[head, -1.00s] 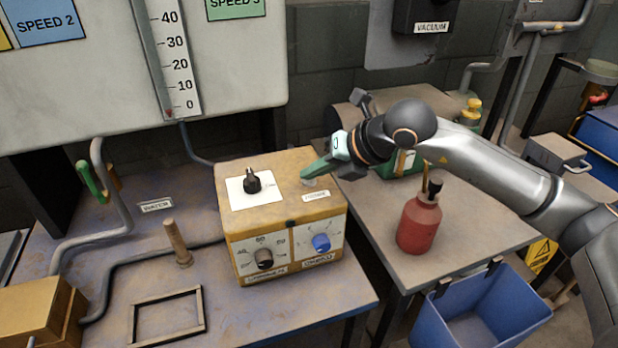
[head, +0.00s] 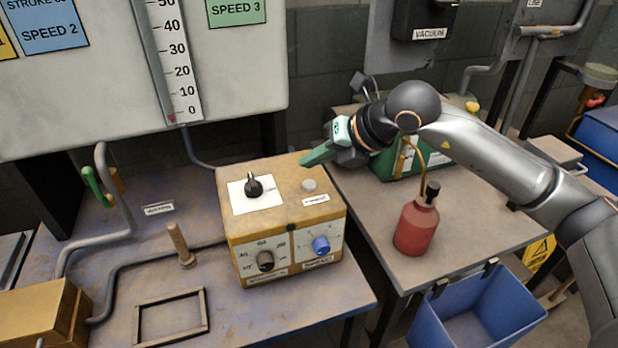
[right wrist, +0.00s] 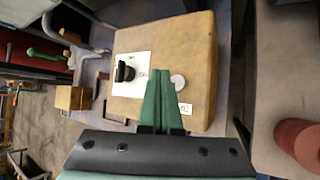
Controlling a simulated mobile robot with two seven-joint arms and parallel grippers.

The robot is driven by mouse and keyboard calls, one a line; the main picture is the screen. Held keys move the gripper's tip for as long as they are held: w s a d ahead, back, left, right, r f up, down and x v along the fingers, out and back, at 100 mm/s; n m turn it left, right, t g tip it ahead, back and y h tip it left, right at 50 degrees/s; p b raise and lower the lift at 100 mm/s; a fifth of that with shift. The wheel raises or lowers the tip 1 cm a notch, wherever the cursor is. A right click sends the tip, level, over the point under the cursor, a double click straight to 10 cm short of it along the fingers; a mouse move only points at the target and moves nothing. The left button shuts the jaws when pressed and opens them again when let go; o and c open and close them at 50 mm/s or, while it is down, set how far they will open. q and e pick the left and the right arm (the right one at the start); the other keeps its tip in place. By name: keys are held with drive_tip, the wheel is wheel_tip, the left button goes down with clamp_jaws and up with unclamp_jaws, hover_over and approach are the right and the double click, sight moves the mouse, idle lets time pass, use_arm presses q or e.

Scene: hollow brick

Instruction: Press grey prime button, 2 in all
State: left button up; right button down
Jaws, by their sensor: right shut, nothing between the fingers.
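The grey prime button (head: 309,185) is a small round disc on the top of the yellow control box (head: 280,213), behind a small white label (head: 316,199). In the right wrist view the button (right wrist: 178,82) shows just beside the fingertips. My right gripper (head: 306,161) is shut and empty, with green fingers. It hangs above the back right part of the box top, apart from the button. In the right wrist view the right gripper (right wrist: 166,85) points over the box top. My left gripper is not in view.
A black knob (head: 253,186) stands on a white plate left of the button. A black dial (head: 265,261) and a blue knob (head: 321,245) are on the box front. A red bottle (head: 417,225) stands on the right table, above a blue bin (head: 475,315).

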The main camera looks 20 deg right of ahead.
drive_tip(key=shift+r+p, duration=0.6)
drive_tip(key=shift+r, duration=0.8)
